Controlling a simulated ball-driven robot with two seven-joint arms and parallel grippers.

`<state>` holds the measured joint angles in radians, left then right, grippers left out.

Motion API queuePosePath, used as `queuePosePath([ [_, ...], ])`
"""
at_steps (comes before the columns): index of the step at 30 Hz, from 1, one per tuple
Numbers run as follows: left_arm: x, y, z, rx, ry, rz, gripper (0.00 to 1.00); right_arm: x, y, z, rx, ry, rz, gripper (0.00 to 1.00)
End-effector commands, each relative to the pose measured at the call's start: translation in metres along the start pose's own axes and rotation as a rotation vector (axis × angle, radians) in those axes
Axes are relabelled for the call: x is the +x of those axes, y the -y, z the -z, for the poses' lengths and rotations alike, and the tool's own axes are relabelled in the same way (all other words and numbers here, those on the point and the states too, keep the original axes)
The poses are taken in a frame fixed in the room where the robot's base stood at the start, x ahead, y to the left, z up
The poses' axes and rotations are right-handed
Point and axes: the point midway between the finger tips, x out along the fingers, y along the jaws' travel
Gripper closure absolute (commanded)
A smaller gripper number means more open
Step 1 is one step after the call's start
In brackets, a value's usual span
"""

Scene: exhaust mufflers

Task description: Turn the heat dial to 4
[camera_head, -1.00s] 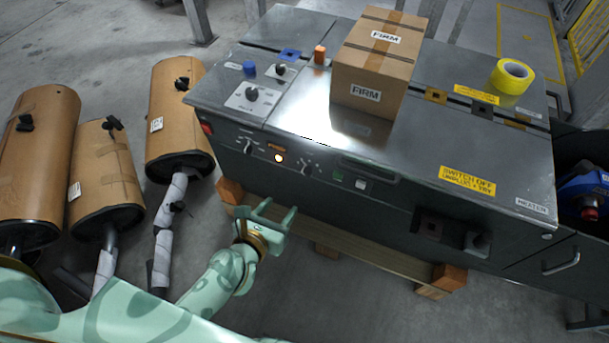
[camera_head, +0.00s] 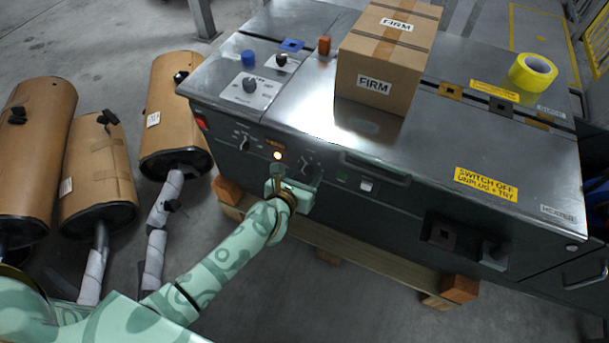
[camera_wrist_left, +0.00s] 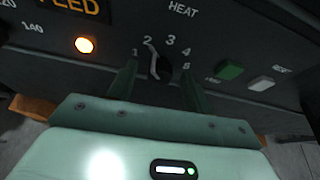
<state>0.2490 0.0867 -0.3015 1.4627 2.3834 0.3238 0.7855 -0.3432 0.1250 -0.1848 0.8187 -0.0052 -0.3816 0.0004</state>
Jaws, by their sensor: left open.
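The heat dial (camera_wrist_left: 161,66) is a dark knob with a pale line on the machine's front, under the word HEAT, with numbers 1 to 5 around it. Its pale line runs up toward the 2. In the head view the dial (camera_head: 307,166) is partly hidden by my gripper. My left gripper (camera_head: 294,178) is open at the front panel. In the left wrist view its two fingers (camera_wrist_left: 157,82) stand either side of the dial, with gaps visible between them and the knob. Contact cannot be told. My right gripper is not in view.
A lit orange lamp (camera_head: 277,155) sits left of the dial. A green button (camera_wrist_left: 230,70) and a white button (camera_wrist_left: 261,83) are on its right. A cardboard box (camera_head: 385,60) and yellow tape (camera_head: 533,72) rest on top of the machine. Wrapped mufflers (camera_head: 172,115) stand left.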

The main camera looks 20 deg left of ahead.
Motion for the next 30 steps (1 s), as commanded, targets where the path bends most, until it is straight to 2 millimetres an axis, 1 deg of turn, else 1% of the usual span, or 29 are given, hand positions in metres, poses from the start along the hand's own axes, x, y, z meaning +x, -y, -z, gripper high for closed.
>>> queuePosePath([
  [2, -0.0003, 0.0, -0.0004, 0.0, 0.0, 0.0, 0.5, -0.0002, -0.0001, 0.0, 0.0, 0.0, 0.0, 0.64],
  [3, -0.0003, 0.0, -0.0004, 0.0, 0.0, 0.0, 0.53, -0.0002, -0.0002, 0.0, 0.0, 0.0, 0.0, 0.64],
  [5, -0.0004, 0.0, -0.0003, 0.0, 0.0, 0.0, 0.69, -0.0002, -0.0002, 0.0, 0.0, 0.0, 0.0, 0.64],
  [6, -0.0004, 0.0, -0.0003, 0.0, 0.0, 0.0, 0.8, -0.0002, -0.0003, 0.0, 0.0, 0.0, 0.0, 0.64],
  [7, -0.0004, 0.0, -0.0002, 0.0, 0.0, 0.0, 0.89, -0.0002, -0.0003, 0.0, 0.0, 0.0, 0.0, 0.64],
  [8, -0.0004, 0.0, -0.0002, 0.0, 0.0, 0.0, 0.95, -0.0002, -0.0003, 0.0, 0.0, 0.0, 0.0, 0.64],
  [14, -0.0005, 0.0001, 0.0, 0.004, 0.0, -0.002, 0.94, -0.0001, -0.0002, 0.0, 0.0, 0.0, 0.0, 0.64],
  [20, -0.0006, 0.0008, 0.0, 0.051, 0.0, -0.02, 0.94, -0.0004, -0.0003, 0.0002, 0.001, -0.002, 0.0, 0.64],
  [26, -0.0005, 0.002, 0.0004, 0.161, 0.0, -0.066, 0.94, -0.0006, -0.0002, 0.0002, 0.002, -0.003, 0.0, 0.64],
  [30, -0.0004, 0.0028, 0.0007, 0.274, -0.001, -0.114, 0.94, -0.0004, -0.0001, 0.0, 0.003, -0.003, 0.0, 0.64],
])
